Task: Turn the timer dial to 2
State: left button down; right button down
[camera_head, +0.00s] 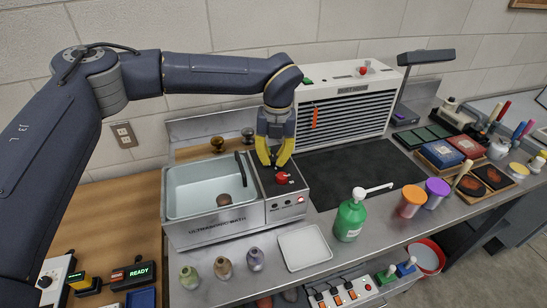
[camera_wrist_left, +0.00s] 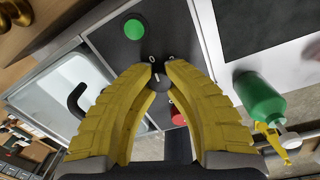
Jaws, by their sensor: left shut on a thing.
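The ultrasonic bath (camera_head: 212,227) is a grey metal box with an open basin at left and a dark control panel (camera_head: 264,179) at right. My left gripper (camera_head: 274,164) comes down from above onto this panel, its yellow fingers close together. In the left wrist view the left gripper (camera_wrist_left: 160,76) is shut on the small black timer dial (camera_wrist_left: 159,84), which has a white pointer mark. Pale printed marks show beside the fingertips, partly covered, so I cannot read the setting. The dial is hidden by the fingers in the head view. My right gripper is not in view.
A red button (camera_head: 282,178) is close to the fingers; a green button (camera_wrist_left: 134,29) is on the panel's other side. A green pump bottle (camera_head: 350,217), a white tray (camera_head: 304,247) and several small bottles stand in front. A slatted unit (camera_head: 345,105) is behind.

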aim_at(275, 159)
pick_arm(q)
jog(key=m, duration=0.5)
jog(key=shift+s, duration=0.1)
jog(key=m, duration=0.5)
jog(key=shift+m, duration=0.3)
dwell(0.3)
jog(key=c, duration=1.1)
grip_release()
jog(key=shift+c, duration=0.2)
jog(key=shift+r, duration=0.1)
notch_tip(275, 159, up, 12)
jog(key=shift+s+d, duration=0.15)
jog(key=shift+s, duration=0.1)
